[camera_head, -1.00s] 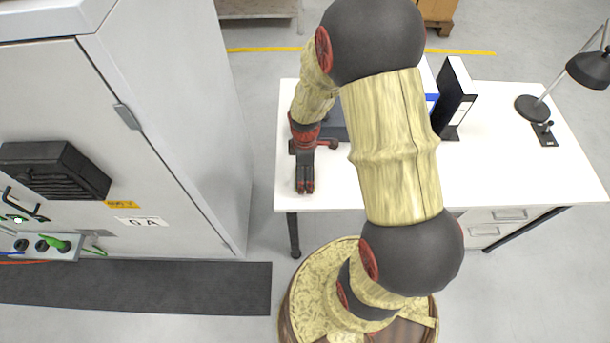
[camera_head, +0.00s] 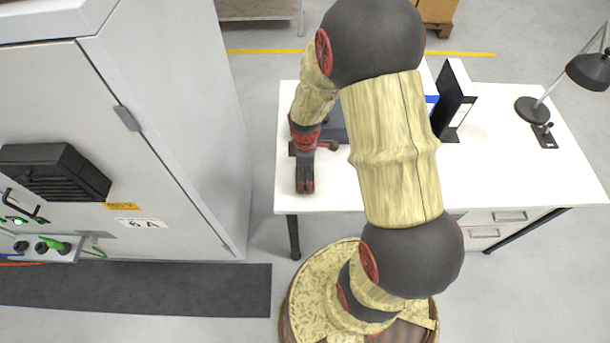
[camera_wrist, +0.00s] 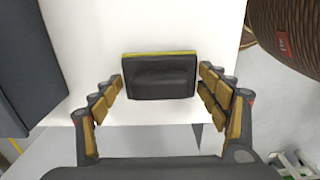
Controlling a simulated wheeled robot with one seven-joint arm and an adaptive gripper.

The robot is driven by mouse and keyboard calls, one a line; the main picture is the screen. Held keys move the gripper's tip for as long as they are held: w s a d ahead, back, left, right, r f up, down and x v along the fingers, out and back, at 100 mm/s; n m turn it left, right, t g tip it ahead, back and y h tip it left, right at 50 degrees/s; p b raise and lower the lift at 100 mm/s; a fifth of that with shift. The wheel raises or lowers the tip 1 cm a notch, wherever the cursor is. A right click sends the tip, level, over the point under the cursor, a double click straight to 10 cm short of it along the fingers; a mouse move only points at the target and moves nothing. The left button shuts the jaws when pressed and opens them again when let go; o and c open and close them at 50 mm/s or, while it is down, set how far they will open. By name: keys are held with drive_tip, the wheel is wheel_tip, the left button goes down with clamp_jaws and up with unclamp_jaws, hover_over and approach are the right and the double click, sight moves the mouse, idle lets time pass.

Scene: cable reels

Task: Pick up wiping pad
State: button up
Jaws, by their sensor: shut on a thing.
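The wiping pad (camera_wrist: 160,84) is a dark grey block with a yellow strip along its far edge. In the wrist view it sits between the two fingers of my gripper (camera_wrist: 161,76), which press against its left and right sides. In the head view my gripper (camera_head: 305,189) points down at the left front part of the white table (camera_head: 330,192). The pad cannot be made out there, hidden by the gripper. I cannot tell whether the pad still touches the tabletop.
A grey cabinet (camera_head: 175,120) stands left of the table, with a floor gap between. A black binder (camera_head: 448,105) and a desk lamp (camera_head: 588,70) stand on the table at the right. A dark mat (camera_head: 150,288) lies on the floor.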

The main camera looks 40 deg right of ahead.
drive_tip(key=shift+r, duration=0.1)
drive_tip(key=shift+r, duration=0.25)
wheel_tip(320, 180, up, 3)
drive_tip(key=shift+s+r+p, duration=0.15)
drive_tip(key=shift+p, duration=0.85)
drive_tip(key=s+r+p, duration=0.4)
drive_tip(key=s+r, duration=0.5)
drive_tip(key=s, duration=0.4)
drive_tip(key=shift+s+a, duration=0.35)
drive_tip(key=shift+a, duration=0.1)
drive_tip(key=o, duration=0.7)
drive_tip(key=c, duration=0.5)
